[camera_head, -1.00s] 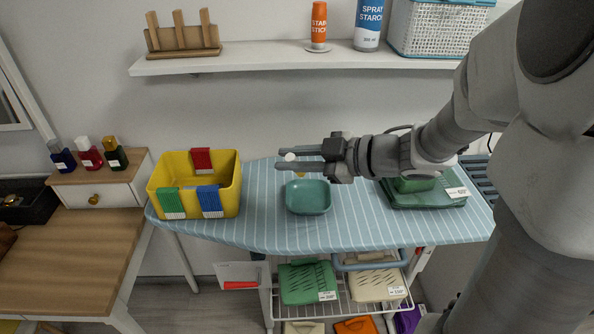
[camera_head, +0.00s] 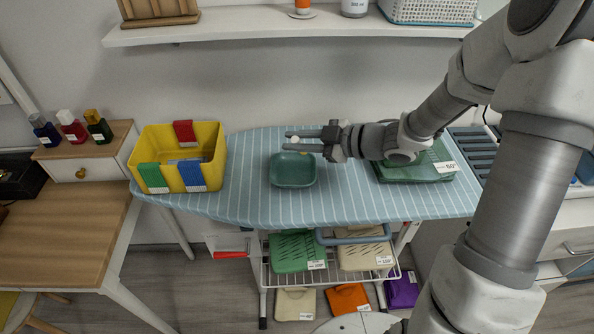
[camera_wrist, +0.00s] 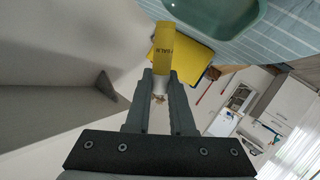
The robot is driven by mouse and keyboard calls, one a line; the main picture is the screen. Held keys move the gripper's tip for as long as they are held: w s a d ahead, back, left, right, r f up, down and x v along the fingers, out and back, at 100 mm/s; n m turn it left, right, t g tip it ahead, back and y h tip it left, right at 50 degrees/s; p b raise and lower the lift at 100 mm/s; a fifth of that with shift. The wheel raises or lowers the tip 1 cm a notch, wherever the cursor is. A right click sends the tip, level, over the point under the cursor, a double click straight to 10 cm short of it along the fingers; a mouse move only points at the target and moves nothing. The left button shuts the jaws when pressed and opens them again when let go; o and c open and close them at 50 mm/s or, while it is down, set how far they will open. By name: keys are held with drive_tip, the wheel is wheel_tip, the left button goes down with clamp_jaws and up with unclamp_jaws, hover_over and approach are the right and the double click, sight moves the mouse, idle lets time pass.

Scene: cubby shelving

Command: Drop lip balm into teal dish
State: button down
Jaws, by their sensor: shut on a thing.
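The lip balm (camera_wrist: 163,52) is yellow with a white end and dark lettering that reads "BALM". My gripper (camera_head: 290,141) is shut on it near its white end. In the head view the lip balm's white end (camera_head: 294,139) shows between the fingers, which point left. The teal dish (camera_head: 293,184), a shallow rounded square, rests on the striped ironing board. In the head view my fingertips appear just beyond the dish's far rim; their exact height over the board is hard to tell. The dish also shows at the top of the wrist view (camera_wrist: 212,14).
Green folded items (camera_head: 415,170) lie to the right, below my arm. A white wall shelf (camera_head: 290,27) runs behind. Bare board lies before the dish.

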drive_tip(key=b, duration=0.5)
hover_over(296, 176)
drive_tip(key=shift+f, duration=2.8)
drive_tip(key=c, duration=0.7)
unclamp_jaws()
drive_tip(key=shift+r, duration=0.1)
drive_tip(key=p+v, duration=0.3)
drive_tip(key=v, duration=1.4)
drive_tip(key=shift+s+d+r, duration=0.1)
drive_tip(key=shift+d, duration=0.05)
